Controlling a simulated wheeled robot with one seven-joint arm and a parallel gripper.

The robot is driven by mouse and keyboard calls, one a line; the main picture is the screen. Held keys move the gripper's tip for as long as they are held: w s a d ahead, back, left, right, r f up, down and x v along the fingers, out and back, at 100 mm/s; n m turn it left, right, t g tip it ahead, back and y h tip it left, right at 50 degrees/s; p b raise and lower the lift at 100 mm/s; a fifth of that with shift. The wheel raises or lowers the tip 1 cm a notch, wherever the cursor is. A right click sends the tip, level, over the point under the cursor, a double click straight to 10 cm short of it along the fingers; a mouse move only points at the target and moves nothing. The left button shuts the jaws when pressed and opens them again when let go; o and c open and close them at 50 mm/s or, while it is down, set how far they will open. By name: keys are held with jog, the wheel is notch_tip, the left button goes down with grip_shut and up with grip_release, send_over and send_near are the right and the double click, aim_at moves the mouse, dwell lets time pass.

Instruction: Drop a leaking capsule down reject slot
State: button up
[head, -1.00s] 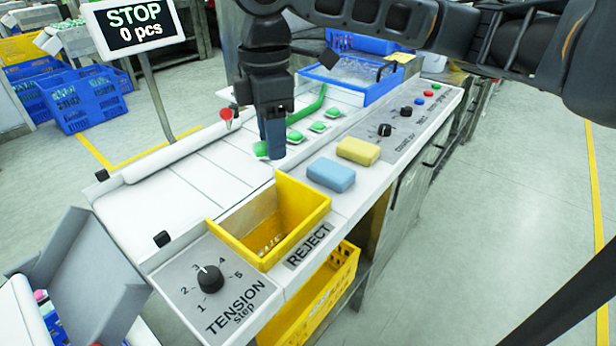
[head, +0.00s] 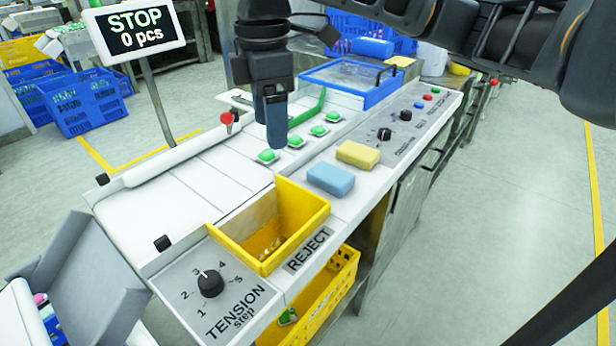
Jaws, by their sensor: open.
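My gripper (head: 277,128) points down above the white belt, close to a row of several green capsules. Other capsules (head: 295,140) lie in a line toward the back right. The gripper is open; I see no capsule in it. The yellow reject slot (head: 318,216), an open-topped box labelled REJECT, is in front of the gripper. I cannot tell which capsule leaks.
A blue sponge (head: 330,178) and a yellow one (head: 358,154) lie right of the capsules. A tension knob (head: 210,283) is at the front. A blue-framed clear bin (head: 380,92) stands behind. The sign (head: 135,28) reads STOP, 0 pcs.

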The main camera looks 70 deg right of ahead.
jog(key=shift+r, duration=2.05)
